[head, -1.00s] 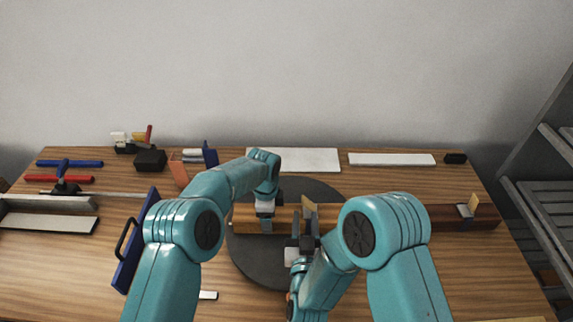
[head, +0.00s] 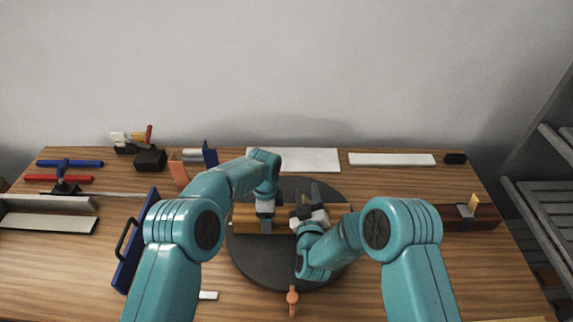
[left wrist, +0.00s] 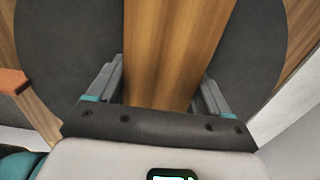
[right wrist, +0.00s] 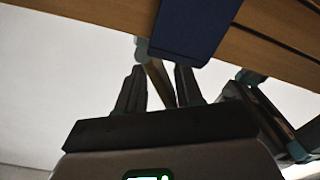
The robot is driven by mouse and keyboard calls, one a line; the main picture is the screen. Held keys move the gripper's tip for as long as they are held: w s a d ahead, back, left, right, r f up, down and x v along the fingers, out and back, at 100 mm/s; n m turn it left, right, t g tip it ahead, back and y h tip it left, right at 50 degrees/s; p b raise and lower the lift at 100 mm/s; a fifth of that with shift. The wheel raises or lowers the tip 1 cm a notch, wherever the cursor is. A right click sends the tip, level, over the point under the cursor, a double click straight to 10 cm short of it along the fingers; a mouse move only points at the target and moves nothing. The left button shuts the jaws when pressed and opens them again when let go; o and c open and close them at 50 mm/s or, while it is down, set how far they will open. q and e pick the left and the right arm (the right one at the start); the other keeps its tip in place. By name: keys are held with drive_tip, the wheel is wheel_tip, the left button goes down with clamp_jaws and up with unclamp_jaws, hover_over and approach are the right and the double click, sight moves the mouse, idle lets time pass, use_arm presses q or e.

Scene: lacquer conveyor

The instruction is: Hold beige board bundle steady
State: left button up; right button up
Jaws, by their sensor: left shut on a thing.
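The board bundle (head: 247,219), orange-brown wood here, lies across a dark round disc (head: 262,270) on the table. My left gripper (head: 265,224) straddles the bundle from above near its left end. In the left wrist view the bundle (left wrist: 172,45) runs between the two fingers (left wrist: 160,92), which are shut on it. My right gripper (head: 308,193) is over the right part of the bundle, its fingers apart and pointing to the back. In the right wrist view its fingers (right wrist: 160,88) are spread, with a tan strip (right wrist: 157,78) showing between them. I cannot tell whether they touch it.
A darker brown block (head: 465,218) with a yellow tab lies at the right. A blue handled panel (head: 135,245) stands left of the disc. An orange tool (head: 292,298) lies at the front. White plates (head: 390,159) lie along the back.

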drive_tip(key=shift+d+r+m, duration=0.2)
drive_tip(key=shift+d+m, duration=0.2)
drive_tip(key=shift+m, duration=0.5)
drive_tip(key=shift+s+d+m, duration=0.2)
drive_tip(key=shift+s+m, duration=0.1)
drive_tip(key=shift+m, duration=0.3)
drive_tip(key=s, duration=1.1)
drive_tip(key=w+d+r+n+t, duration=0.1)
drive_tip(key=w+d+r+n, duration=0.1)
drive_tip(key=w+r, duration=0.65)
drive_tip(key=w+a+f+m+g+y, duration=0.1)
drive_tip(key=w+a+f+g+y, duration=0.4)
drive_tip(key=w+a+g, duration=0.3)
drive_tip(key=shift+w+a+f+m, duration=0.2)
drive_tip(key=shift+w+a+m, duration=0.3)
drive_tip(key=shift+w, duration=1.15)
drive_tip(key=shift+a, duration=0.1)
